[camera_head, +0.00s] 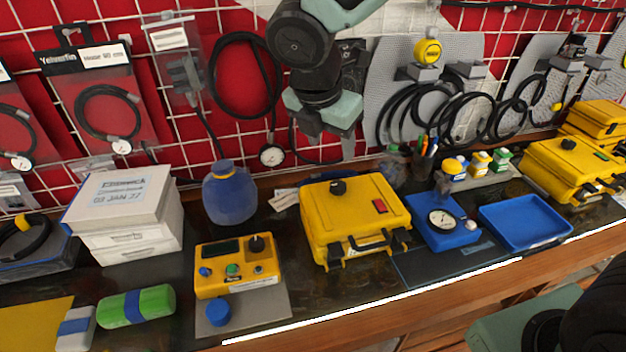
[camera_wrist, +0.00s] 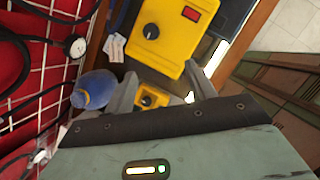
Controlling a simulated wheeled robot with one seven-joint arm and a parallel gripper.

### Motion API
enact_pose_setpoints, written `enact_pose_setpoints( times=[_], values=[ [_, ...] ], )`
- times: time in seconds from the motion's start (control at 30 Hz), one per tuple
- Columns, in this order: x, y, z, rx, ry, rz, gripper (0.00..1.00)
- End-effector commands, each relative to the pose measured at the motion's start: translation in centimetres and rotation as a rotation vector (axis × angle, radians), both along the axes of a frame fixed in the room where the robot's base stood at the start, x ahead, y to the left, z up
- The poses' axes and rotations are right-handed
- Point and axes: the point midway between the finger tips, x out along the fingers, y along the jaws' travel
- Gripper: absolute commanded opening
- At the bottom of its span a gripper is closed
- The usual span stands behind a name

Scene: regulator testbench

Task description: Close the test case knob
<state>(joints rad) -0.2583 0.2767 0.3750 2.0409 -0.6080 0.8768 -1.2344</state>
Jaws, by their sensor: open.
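The yellow test case (camera_head: 355,220) stands closed on the bench, with a round black knob (camera_head: 338,187) on its top near the back left and a red switch to the right. The wrist view shows the case (camera_wrist: 165,45) and the knob (camera_wrist: 151,31) beyond the fingers. My gripper (camera_wrist: 163,88) is open and empty, its two fingers spread. In the head view it hangs above and behind the case, in front of the red wall grid, apart from the knob. The knob's exact setting is too small to tell.
A yellow control box (camera_head: 237,268) with knobs and a blue bottle (camera_head: 229,193) stand left of the case. A blue gauge stand (camera_head: 440,228) and blue tray (camera_head: 524,222) are to its right. Hoses hang on the wall grid behind. The space above the case is clear.

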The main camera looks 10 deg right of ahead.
Motion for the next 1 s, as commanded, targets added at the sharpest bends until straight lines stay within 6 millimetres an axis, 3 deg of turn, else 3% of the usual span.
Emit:
enact_pose_setpoints(
  times=[0.1,0.27,1.0],
  values=[
    [1.5,-0.4,0.1,-0.044,0.002,0.081,0.56],
    [2.1,-0.8,-1.0,-0.054,0.005,0.097,0.56],
    [5.8,-4.6,-14.1,-0.051,0.004,0.094,0.56]
  ],
)
